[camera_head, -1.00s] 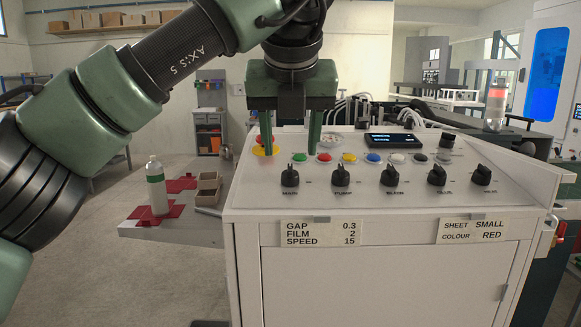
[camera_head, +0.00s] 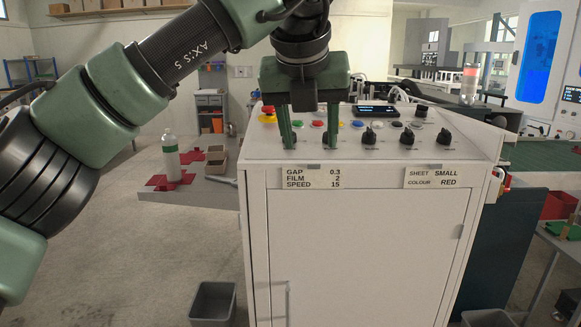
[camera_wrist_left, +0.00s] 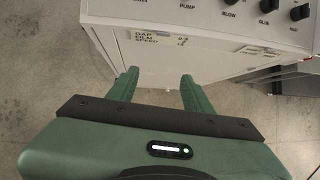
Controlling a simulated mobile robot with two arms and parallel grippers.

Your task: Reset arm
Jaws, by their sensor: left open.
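My left arm comes in from the left in the head view. Its green left gripper (camera_head: 308,143) points down, open and empty, in front of the sloped control panel (camera_head: 390,148) of the white cabinet. The gripper hides part of the panel's left knobs and buttons. In the left wrist view the two green fingers (camera_wrist_left: 158,92) are spread apart with nothing between them, and the cabinet front (camera_wrist_left: 155,62) lies beyond them. My right gripper is not in view.
A grey bin (camera_head: 212,302) is on the floor left of the cabinet. A signal lamp (camera_head: 469,85) stands behind the panel. Floor at left is clear.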

